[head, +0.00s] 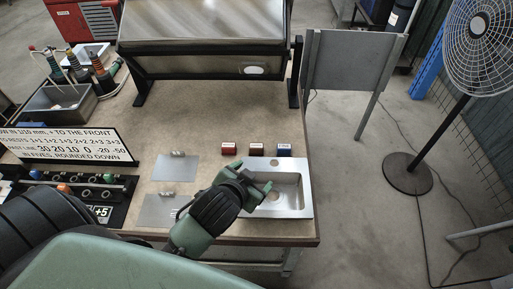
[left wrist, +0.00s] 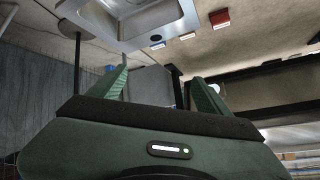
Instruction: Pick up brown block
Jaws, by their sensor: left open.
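The brown block (head: 256,148) stands on the table just behind the metal sink, between a red block (head: 229,148) and a blue block (head: 284,149). My left gripper (head: 259,177) is open and empty over the left part of the sink (head: 305,195), in front of the brown block and apart from it. In the left wrist view the gripper's two green fingers (left wrist: 161,73) are spread with nothing between them. The small middle block (left wrist: 187,36), beyond the fingertips, appears to be the brown one. My right gripper is not in view.
Two grey plates (head: 175,168) with small metal pieces lie left of the sink. A sign (head: 68,145) and a panel with knobs stand at the left. A large dark-framed screen (head: 205,25) stands at the back. The tabletop behind the blocks is clear.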

